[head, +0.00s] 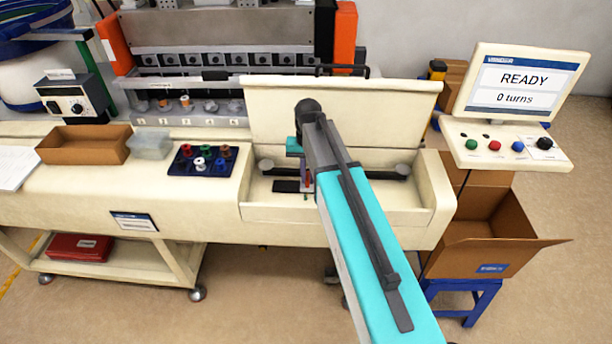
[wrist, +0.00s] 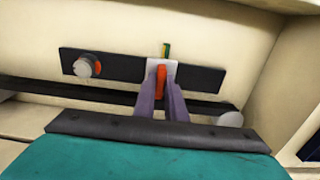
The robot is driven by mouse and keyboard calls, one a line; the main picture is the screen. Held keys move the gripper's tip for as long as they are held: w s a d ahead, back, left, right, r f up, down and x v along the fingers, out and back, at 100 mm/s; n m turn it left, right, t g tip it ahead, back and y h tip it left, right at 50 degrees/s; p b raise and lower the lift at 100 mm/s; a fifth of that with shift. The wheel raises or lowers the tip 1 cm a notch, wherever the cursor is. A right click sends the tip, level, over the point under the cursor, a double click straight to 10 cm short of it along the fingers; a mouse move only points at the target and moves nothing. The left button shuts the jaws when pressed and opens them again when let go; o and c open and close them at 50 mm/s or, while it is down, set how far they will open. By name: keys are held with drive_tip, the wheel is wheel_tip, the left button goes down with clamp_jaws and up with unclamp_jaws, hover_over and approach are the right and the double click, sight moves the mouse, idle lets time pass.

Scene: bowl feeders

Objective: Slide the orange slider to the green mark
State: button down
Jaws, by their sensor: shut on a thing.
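The orange slider (wrist: 161,76) stands on a pale carriage on a black plate (wrist: 112,68) in the wrist view. A small green mark (wrist: 168,48) with a yellow strip shows just above the plate's upper edge, right behind the carriage and slightly right of the slider. In the head view my gripper (head: 306,181) is inside the cream machine's open bay, and the arm hides much of the slider area.
A grey knob (wrist: 84,68) with an orange rim sits on the plate's left part. A dark bar (wrist: 60,90) runs below the plate. The raised cream lid (head: 385,105) stands behind the arm. A blue-black tray (head: 200,170) with several coloured pieces lies left of the bay.

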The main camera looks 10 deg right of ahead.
drive_tip(key=shift+w, duration=0.1)
drive_tip(key=c, duration=1.8)
unclamp_jaws()
drive_tip(key=shift+a, duration=0.15)
drive_tip(key=shift+r, duration=0.1)
wheel_tip(320, 180, up, 14)
drive_tip(key=b, duration=0.3)
drive_tip(key=shift+f+b, duration=0.2)
drive_tip(key=shift+b, duration=0.2)
